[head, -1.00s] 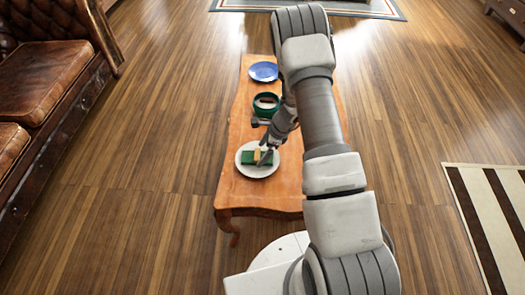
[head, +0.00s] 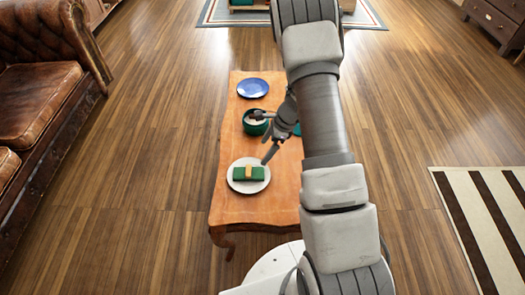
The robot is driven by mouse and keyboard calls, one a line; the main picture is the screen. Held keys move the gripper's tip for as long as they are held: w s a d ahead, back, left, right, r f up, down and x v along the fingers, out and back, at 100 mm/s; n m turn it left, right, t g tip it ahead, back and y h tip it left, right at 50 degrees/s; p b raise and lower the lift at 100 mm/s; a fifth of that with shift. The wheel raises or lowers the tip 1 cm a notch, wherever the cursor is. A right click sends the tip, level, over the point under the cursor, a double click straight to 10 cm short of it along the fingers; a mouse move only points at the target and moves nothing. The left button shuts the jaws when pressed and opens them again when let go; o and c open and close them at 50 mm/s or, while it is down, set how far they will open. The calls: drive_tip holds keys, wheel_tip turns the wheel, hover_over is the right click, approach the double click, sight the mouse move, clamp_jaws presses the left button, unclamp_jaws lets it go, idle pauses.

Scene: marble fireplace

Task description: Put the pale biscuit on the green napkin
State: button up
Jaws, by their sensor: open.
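The pale biscuit (head: 249,173) lies on the green napkin (head: 240,174), which sits on a white plate (head: 249,187) near the front of the wooden table. My gripper (head: 266,161) is open, above and to the right of the biscuit and apart from it. No object shows between its fingers.
A green bowl (head: 246,125) with something pale in it stands behind the plate. A blue plate (head: 252,88) is at the far end of the table (head: 232,208). A teal thing (head: 297,130) is partly hidden behind my arm. The table's front is clear.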

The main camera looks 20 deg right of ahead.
drive_tip(key=s+a+r+n, duration=0.2)
drive_tip(key=r+n, duration=0.1)
drive_tip(key=r, duration=0.5)
drive_tip(key=s+a+r+n+t, duration=0.1)
drive_tip(key=s+a+r+n, duration=0.15)
drive_tip(key=r, duration=0.55)
drive_tip(key=s+a+r+n, duration=0.1)
drive_tip(key=r+n, duration=0.3)
drive_tip(key=r, duration=0.3)
drive_tip(key=s+r+n+t+h, duration=0.1)
drive_tip(key=s+r+n+h, duration=0.1)
drive_tip(key=s+r+n, duration=0.4)
drive_tip(key=s+r+n+t+h, duration=0.2)
drive_tip(key=s+r+n, duration=0.4)
drive_tip(key=s, duration=0.7)
drive_tip(key=shift+v, duration=0.8)
drive_tip(key=shift+w+a+r, duration=0.1)
wheel_tip(320, 180, up, 14)
drive_tip(key=p, duration=1.4)
drive_tip(key=shift+r+p, duration=0.25)
drive_tip(key=shift+p, duration=0.1)
